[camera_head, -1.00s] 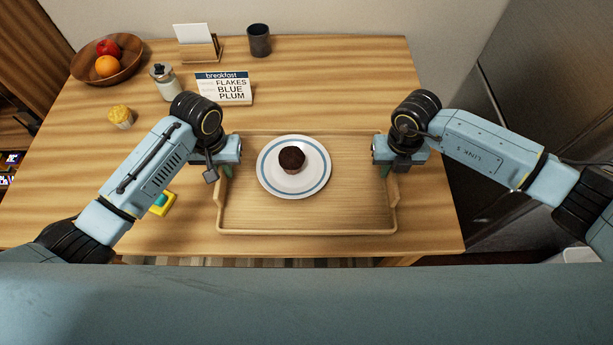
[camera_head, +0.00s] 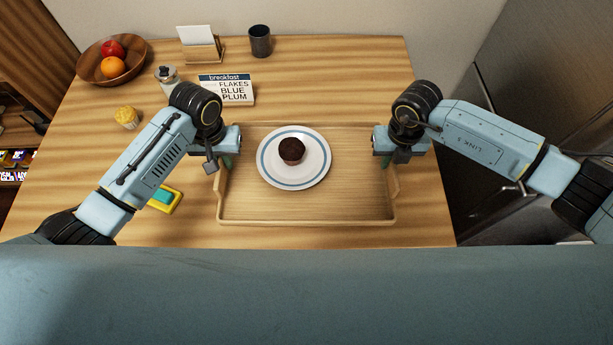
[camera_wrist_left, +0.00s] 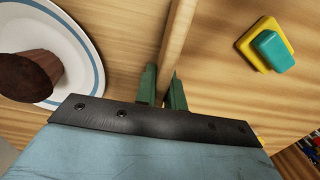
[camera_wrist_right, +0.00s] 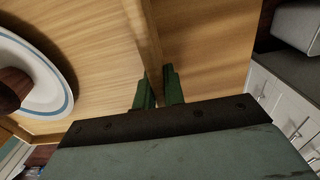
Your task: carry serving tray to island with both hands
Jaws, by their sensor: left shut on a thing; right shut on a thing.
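The wooden serving tray (camera_head: 300,208) is in the middle of the head view, over the front part of the wooden table. On it is a white plate with a blue ring (camera_head: 290,180), holding a chocolate muffin (camera_head: 291,150). My left gripper (camera_head: 222,160) is shut on the tray's left wall; its green fingers (camera_wrist_left: 163,92) sit either side of that wall in the left wrist view. My right gripper (camera_head: 386,158) is shut on the right wall, and its fingers (camera_wrist_right: 158,90) straddle it in the right wrist view. I cannot tell whether the tray touches the table.
A breakfast sign (camera_head: 227,90), glass jar (camera_head: 167,76), pale muffin (camera_head: 127,117) and fruit bowl (camera_head: 112,62) stand to the left and back. A dark cup (camera_head: 260,41) and card holder (camera_head: 202,45) are at the back. A yellow-and-teal item (camera_head: 165,198) lies left of the tray.

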